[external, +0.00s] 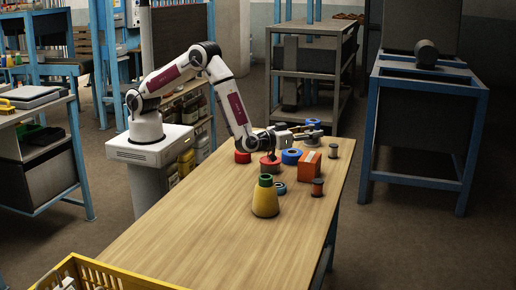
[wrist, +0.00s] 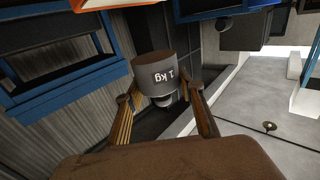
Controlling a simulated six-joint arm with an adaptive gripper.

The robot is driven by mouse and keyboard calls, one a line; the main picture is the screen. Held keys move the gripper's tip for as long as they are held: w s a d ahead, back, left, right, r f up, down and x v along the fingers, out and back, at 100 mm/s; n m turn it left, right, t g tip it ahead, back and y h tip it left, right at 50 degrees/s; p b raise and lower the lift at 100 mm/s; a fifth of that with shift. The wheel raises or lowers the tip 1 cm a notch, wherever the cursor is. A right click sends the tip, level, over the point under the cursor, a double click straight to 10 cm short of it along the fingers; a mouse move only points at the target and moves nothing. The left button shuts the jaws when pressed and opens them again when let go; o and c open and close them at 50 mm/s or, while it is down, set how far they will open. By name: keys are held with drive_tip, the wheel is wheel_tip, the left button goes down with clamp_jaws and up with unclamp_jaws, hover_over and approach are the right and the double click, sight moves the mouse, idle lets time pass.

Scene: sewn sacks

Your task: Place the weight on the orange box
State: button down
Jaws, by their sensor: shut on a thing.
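The weight (wrist: 158,72) is a dark grey cylinder marked "1 kg", upside down in the wrist view. It sits between the two fingers of my gripper (wrist: 163,112), which is shut on it. In the external view my gripper (external: 311,132) reaches out to the right above the far end of the table, higher than the orange box. An orange edge (wrist: 98,4) shows at the top of the wrist view.
The wooden table (external: 205,215) also holds a blue roll (external: 291,157), red spools (external: 270,165), a small dark-topped cylinder (external: 333,151), a brown-red spool (external: 317,188) and a yellow cone (external: 265,203). A yellow crate (external: 85,268) is at the near end. The table's near half is mostly clear.

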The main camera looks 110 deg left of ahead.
drive_tip(key=shift+f, duration=0.85)
drive_tip(key=shift+f, duration=1.9)
drive_tip(key=shift+f, duration=0.1)
drive_tip(key=c, duration=1.3)
unclamp_jaws()
drive_tip(key=shift+f, duration=0.15)
drive_tip(key=v, duration=1.2)
drive_tip(key=shift+r, duration=0.2)
